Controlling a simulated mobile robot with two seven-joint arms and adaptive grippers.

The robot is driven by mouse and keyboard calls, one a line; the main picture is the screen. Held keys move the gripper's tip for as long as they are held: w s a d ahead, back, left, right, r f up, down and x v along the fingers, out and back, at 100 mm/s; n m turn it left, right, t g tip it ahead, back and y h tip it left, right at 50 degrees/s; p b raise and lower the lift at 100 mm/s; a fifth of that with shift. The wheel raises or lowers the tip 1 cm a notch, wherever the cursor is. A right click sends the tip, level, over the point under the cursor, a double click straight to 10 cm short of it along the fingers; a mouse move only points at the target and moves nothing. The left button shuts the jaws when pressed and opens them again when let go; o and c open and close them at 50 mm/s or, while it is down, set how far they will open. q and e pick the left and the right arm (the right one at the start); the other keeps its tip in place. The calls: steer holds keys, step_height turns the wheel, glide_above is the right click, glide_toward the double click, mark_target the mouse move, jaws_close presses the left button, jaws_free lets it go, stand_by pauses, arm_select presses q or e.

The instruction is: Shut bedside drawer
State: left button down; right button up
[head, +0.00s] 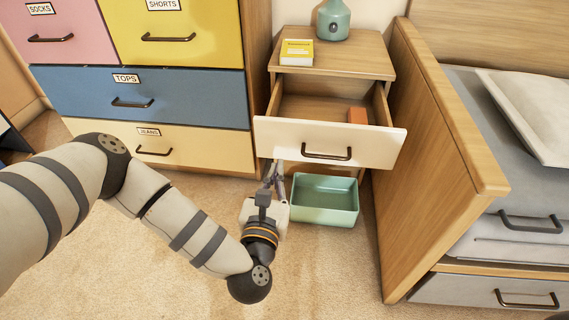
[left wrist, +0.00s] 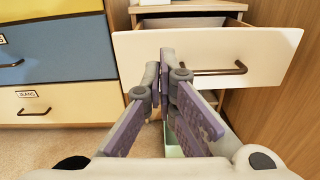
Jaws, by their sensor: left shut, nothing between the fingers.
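The bedside drawer (head: 278,139) is pulled out of the wooden nightstand (head: 348,55). It has a cream front and a dark bar handle (head: 327,155). My left gripper (head: 274,167) is just below the left part of the drawer front, left of the handle. In the left wrist view its fingers (left wrist: 165,60) are shut and empty, overlapping the drawer front (left wrist: 265,52). I cannot tell whether the fingertips touch the front. My right gripper is in neither view.
A green bin (head: 325,205) stands below the drawer. A yellow book (head: 297,52) and a teal vase (head: 333,20) are on the nightstand top. A labelled dresser (head: 190,100) stands at left, a wooden bed side (head: 440,130) close at right. Carpet in front is clear.

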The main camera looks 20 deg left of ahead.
mark_target(285, 122)
arm_select(q)
steer(key=shift+n, duration=0.3)
steer(key=b+x, duration=0.1)
steer(key=x, duration=0.8)
steer(key=b+x, duration=0.1)
steer(key=x, duration=0.3)
steer(key=shift+a+r+b, duration=0.15)
steer(key=shift+a+b, duration=0.2)
steer(key=shift+w+a+r, duration=0.1)
steer(key=shift+w+a, duration=0.05)
steer(key=shift+w, duration=0.5)
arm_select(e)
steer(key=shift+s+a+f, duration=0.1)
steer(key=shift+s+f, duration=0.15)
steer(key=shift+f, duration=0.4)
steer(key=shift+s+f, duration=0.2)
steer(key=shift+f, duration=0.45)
